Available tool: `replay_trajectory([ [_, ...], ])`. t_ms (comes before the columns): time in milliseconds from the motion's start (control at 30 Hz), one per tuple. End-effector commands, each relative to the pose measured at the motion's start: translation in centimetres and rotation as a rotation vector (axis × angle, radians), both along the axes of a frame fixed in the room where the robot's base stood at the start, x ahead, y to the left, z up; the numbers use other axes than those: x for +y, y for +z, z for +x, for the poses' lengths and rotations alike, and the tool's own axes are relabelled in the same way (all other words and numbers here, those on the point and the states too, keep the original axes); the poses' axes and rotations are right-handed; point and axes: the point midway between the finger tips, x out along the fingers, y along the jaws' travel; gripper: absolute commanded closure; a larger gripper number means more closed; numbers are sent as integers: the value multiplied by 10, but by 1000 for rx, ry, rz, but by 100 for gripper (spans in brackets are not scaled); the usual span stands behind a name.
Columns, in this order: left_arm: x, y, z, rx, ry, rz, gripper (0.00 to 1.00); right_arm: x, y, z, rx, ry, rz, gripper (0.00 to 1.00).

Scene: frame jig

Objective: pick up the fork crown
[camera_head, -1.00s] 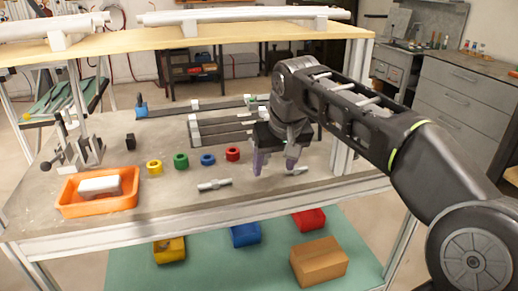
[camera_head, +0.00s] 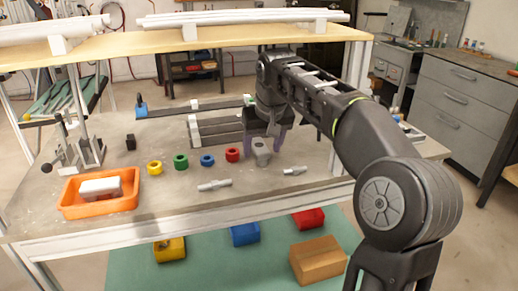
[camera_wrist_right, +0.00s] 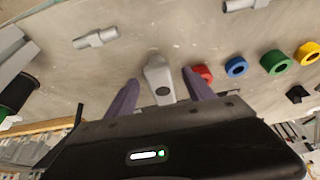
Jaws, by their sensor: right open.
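The grey fork crown (camera_head: 262,148), a rounded block with a dark hole at one end, lies on the workbench. It also shows in the right wrist view (camera_wrist_right: 157,72), with its hole facing the camera. My right gripper (camera_head: 262,154) is open, its two purple fingers pointing down at the crown. In the right wrist view the gripper (camera_wrist_right: 161,76) has one finger on each side of the crown, with a gap visible on both sides. Whether the fingertips reach down to the crown's height I cannot tell. My left gripper is not in view.
A red ring (camera_head: 232,154) sits close left of my right gripper, beside blue, green and yellow rings. Two grey stubs, one left (camera_head: 214,185) and one right (camera_head: 295,170), lie nearer the front. An orange tray (camera_head: 98,207) holds a white block. Dark rails (camera_head: 222,132) lie behind.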

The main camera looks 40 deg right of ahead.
Motion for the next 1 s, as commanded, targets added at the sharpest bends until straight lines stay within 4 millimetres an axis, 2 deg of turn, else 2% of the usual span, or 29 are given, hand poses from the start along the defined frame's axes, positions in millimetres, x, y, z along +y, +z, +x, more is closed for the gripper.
replay_trajectory([
  [133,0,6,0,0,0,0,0,-8,0,22,2,-1,-1,38],
  [200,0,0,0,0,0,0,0,-9,-10,23,2,0,0,38],
  [267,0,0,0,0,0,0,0,-9,-12,24,0,0,-1,38],
  [867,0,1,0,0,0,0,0,-9,-11,24,0,0,0,38],
  [1000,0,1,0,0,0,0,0,-9,-11,24,0,0,0,50],
])
